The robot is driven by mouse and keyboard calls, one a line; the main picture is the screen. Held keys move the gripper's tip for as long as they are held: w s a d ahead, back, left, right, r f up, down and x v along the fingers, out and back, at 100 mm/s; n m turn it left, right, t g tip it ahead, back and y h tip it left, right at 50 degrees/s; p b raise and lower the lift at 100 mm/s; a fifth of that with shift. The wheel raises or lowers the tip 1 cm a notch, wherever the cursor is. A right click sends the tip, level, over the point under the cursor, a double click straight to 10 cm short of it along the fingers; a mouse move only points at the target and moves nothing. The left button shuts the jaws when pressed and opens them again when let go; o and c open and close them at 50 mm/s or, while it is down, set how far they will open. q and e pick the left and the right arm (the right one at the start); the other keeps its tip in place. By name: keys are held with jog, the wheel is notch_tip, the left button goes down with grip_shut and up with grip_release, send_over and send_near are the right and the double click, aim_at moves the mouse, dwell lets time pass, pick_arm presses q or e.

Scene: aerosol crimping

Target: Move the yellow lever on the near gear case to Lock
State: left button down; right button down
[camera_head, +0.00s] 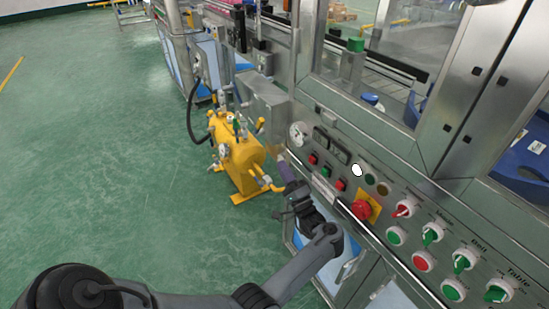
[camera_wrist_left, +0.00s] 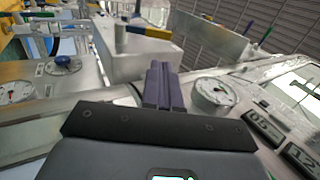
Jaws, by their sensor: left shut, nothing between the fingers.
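My left gripper (camera_head: 284,166) is shut and empty, beside the machine's front panel, with its fingers pointing away toward the grey metal gear case (camera_head: 266,103). In the left wrist view its purple fingertips (camera_wrist_left: 163,82) are together, just in front of the metal case (camera_wrist_left: 125,62). A yellow lever (camera_wrist_left: 148,31) lies along the top of that case, beyond the fingertips and apart from them in the picture. I cannot read any Lock marking. The lever is hard to single out in the head view. My right gripper is not in view.
A yellow tank (camera_head: 243,160) with handles and gauges stands on the green floor left of the gripper. A round gauge (camera_head: 298,133) is on the panel close to it. A red emergency button (camera_head: 361,209) and several switches line the panel to the right.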

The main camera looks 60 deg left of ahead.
pick_arm(q)
jog(key=b, duration=0.3)
send_near(261, 125)
jog(key=x, duration=0.5)
jog(key=shift+a+f, duration=0.1)
jog(key=shift+a, duration=0.1)
jog(key=shift+x, duration=0.8)
